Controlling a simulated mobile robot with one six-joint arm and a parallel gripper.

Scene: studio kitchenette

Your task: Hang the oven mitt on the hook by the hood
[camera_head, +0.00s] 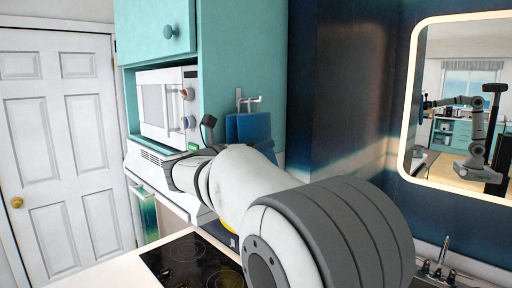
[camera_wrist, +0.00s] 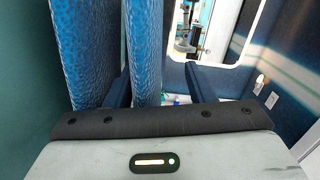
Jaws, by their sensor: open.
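The blue oven mitt (camera_head: 250,128) hangs beside the teal cabinet panel, just below the metal hook (camera_head: 249,100). Whether its loop is on the hook is not clear. In the wrist view the mitt (camera_wrist: 147,45) shows as two textured blue parts. The narrower part stands between the fingers of my gripper (camera_wrist: 160,82); the wider part is left of the left finger. The fingers are apart, with a clear gap between the mitt and the right finger. The hook is not seen in the wrist view.
A white microwave (camera_head: 165,105) sits in the teal cabinet (camera_head: 240,50), above a white unit (camera_head: 165,175). A black cooktop (camera_head: 190,262) is below. A dark blue wall and a lit mirror (camera_head: 408,110) are at right, with a faucet (camera_head: 437,265) below. A white door is at left.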

